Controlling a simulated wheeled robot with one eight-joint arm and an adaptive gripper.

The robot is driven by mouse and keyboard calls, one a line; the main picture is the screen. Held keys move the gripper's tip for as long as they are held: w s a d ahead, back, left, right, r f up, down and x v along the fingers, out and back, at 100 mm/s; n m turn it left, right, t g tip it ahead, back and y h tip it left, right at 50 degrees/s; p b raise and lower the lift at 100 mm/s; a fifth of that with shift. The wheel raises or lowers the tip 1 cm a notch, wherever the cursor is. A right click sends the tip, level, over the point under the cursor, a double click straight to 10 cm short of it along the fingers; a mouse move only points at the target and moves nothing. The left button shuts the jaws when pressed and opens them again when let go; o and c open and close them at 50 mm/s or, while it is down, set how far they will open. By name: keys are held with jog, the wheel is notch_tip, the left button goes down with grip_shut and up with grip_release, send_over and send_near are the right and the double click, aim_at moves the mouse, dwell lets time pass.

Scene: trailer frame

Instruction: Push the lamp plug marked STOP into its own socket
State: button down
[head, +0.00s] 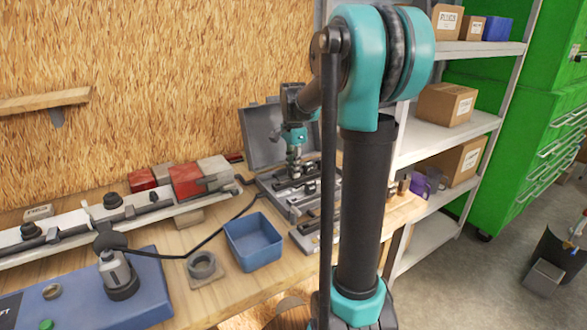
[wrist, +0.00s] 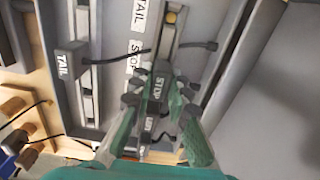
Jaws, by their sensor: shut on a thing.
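In the wrist view the dark plug marked STOP (wrist: 155,88) sits between the fingertips of my gripper (wrist: 160,84), which is shut on it. Beyond it are a grey panel with a white TAIL label (wrist: 140,16) and a white STOP label (wrist: 135,55), partly hidden by the plug and fingers. A yellowish round spot (wrist: 171,17) shows beside the TAIL label. Another plug marked TAIL (wrist: 68,62) lies to the left with a black cable. In the head view my gripper (head: 293,168) is low over the open grey case (head: 268,130). Whether the plug touches a socket cannot be told.
A blue bin (head: 253,241) stands in front of the case on the wooden bench. Red and grey blocks (head: 186,181) lie left of it. A long grey bar with dark fittings (head: 65,232) and a blue box (head: 80,300) fill the left. Shelves (head: 450,125) stand right.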

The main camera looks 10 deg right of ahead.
jog(key=shift+f, duration=0.4)
jog(key=c, duration=1)
grip_release()
jog(key=shift+r, duration=0.15)
jog(key=shift+r, duration=3.4)
